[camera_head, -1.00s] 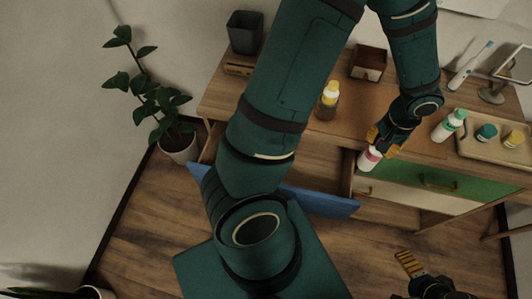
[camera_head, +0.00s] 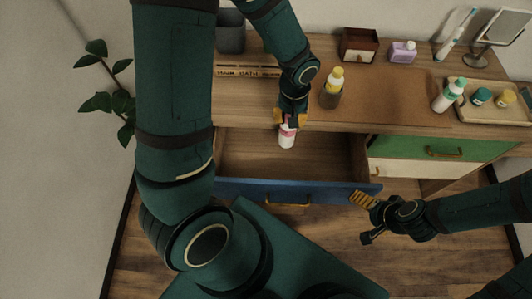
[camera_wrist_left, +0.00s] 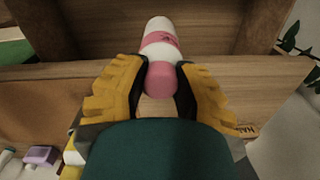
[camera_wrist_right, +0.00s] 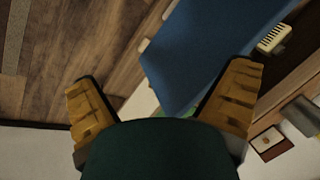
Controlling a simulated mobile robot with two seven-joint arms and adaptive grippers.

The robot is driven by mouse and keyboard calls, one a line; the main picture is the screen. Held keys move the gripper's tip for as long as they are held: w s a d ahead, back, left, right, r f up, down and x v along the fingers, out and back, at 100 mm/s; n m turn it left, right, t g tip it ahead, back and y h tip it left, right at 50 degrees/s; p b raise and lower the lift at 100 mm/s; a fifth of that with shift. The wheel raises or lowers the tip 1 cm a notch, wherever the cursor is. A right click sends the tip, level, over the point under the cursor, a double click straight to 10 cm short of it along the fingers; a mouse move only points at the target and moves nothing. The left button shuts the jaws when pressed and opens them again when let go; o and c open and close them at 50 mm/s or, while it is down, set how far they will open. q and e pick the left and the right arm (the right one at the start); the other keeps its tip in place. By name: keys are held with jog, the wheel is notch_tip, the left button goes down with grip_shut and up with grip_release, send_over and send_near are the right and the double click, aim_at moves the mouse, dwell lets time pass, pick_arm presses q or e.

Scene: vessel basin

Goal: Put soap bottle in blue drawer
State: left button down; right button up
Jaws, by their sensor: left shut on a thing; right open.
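The soap bottle (camera_head: 287,136), white with a pink band, is held in my left gripper (camera_head: 290,118) above the back of the open blue drawer. In the left wrist view the bottle (camera_wrist_left: 160,45) sits between the yellow fingers (camera_wrist_left: 158,85), its pink end toward the camera. The blue drawer (camera_head: 240,188) is pulled out and its visible inside is empty. My right gripper (camera_head: 362,203) is open and empty near the right end of the drawer front. In the right wrist view the fingers (camera_wrist_right: 160,100) are spread, with the blue drawer front (camera_wrist_right: 185,50) beyond them.
A tray (camera_head: 490,117) holds small jars. The green drawer (camera_head: 400,149) is at right.

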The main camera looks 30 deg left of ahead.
pick_arm(q)
jog(key=s+a+f+n+b, duration=0.1)
jog(key=a+f+n+b, duration=0.1)
jog(key=f, duration=0.6)
jog(key=s+a+f+n+b, duration=0.1)
jog(key=s+f+n+b, duration=0.1)
jog(key=f+n+b, duration=0.2)
notch_tip(320, 180, down, 4)
jog(key=shift+a+r+n+b, duration=0.15)
jog(key=shift+a+n+b, duration=0.15)
jog(key=shift+a+b, duration=0.05)
pick_arm(e)
notch_tip(320, 180, down, 8)
jog(key=s, duration=0.1)
jog(key=shift+s+a, duration=0.15)
jog(key=shift+a, duration=0.05)
jog(key=shift+f, duration=0.1)
pick_arm(q)
jog(key=shift+f, duration=0.2)
jog(key=c, duration=0.8)
grip_release()
jog(key=shift+o, duration=0.2)
pick_arm(e)
jog(key=shift+f, duration=0.1)
